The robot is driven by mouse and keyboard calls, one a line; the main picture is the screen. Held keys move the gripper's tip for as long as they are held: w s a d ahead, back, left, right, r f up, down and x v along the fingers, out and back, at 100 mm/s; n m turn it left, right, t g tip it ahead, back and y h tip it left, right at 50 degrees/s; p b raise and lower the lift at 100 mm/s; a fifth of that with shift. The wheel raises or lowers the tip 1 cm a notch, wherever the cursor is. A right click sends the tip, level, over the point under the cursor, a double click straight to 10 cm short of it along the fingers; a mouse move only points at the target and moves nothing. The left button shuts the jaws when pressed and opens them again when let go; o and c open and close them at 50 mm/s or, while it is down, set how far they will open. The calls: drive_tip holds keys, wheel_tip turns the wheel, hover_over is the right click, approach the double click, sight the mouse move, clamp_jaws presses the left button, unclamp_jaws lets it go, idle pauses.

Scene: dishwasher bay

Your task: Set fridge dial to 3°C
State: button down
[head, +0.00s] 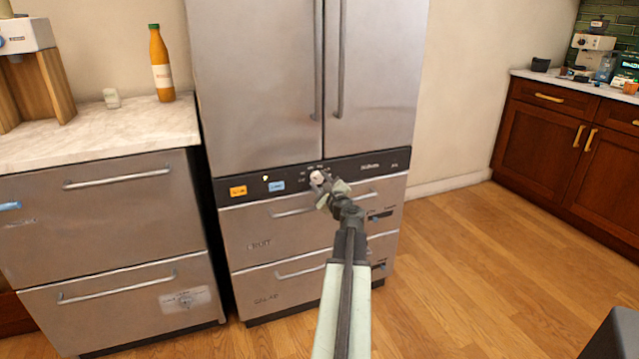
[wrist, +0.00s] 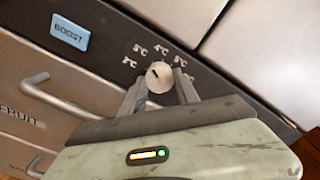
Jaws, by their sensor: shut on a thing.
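The fridge dial (wrist: 159,77) is a round, pale knob on the dark control strip (head: 230,189) between the fridge's upper doors and lower drawers. In the wrist view, temperature labels from 2°C to beyond 5°C arc around it, with the 3°C label (wrist: 140,48) at its upper left. A short dark mark on the knob is turned toward the upper left; its exact setting is hard to read. My gripper (wrist: 160,91) is shut on the dial, with one finger on each side. In the head view, the dial (head: 316,177) shows at my gripper's tip.
A blue BOOST button (wrist: 70,34) and an orange button (head: 238,191) sit left of the dial. Drawer handles (head: 290,212) stick out below, and long door handles (head: 340,60) hang above. A counter with an orange bottle (head: 161,65) stands left. Wooden floor (head: 460,260) is clear at right.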

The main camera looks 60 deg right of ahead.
drive_tip(key=shift+w, duration=0.15)
idle(0.3)
drive_tip(key=c, duration=0.9)
unclamp_jaws()
drive_tip(key=v, duration=0.8)
drive_tip(key=shift+w, duration=0.1)
